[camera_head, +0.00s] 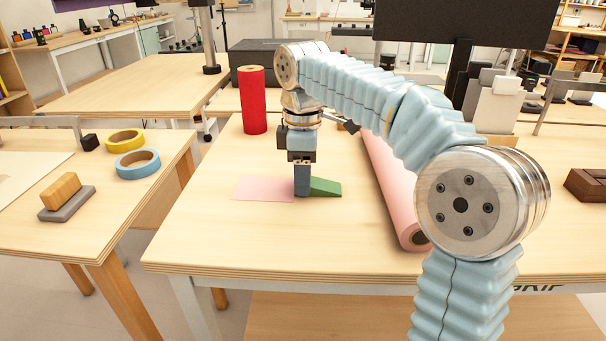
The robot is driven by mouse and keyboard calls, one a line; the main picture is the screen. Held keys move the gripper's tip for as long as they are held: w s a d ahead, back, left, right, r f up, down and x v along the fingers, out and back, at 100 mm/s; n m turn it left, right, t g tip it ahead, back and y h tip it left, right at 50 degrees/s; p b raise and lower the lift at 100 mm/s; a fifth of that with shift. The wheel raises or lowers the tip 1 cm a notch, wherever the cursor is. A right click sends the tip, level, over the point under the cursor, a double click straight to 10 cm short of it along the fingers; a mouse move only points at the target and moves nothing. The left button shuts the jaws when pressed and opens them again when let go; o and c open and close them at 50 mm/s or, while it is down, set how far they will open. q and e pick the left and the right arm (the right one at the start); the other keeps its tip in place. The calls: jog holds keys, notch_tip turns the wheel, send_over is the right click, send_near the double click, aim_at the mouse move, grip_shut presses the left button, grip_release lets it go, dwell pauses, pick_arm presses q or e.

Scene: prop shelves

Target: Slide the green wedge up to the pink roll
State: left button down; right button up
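The green wedge (325,187) sits on the middle table, its thin end pointing right. The pink roll (390,185) lies on the same table to the right, and a gap of bare wood separates the two. My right arm hides part of the roll. My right gripper (302,192) points down at the table, at the wedge's thick left end. Its fingers look closed together as one block, and they cover the wedge's left edge. I cannot tell whether they touch it. My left gripper is not in view.
A pink sheet (258,189) lies flat left of the gripper. A red roll (252,102) stands upright behind it. A dark box (250,58) is at the back. The left table holds yellow tape (125,141), blue tape (138,163) and a wooden block (61,190). The table's front is clear.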

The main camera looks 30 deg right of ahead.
aim_at(340, 186)
jog(key=shift+c, duration=1.1)
jog(key=o, duration=0.4)
jog(key=shift+c, duration=0.2)
jog(key=c, duration=0.3)
jog(key=shift+s+d+p, duration=0.1)
jog(key=shift+s+d, duration=0.45)
jog(key=shift+d, duration=0.55)
jog(key=shift+s+d+p, duration=0.1)
jog(key=shift+s+d, duration=0.4)
jog(key=shift+d, duration=0.6)
jog(key=shift+s+d+p, duration=0.1)
jog(key=shift+s+d, duration=0.45)
jog(key=shift+d, duration=0.55)
jog(key=shift+c, duration=0.3)
jog(key=shift+w+p, duration=0.2)
jog(key=shift+p, duration=0.2)
jog(key=shift+s+d, duration=0.15)
jog(key=shift+d, duration=0.45)
jog(key=o, duration=1)
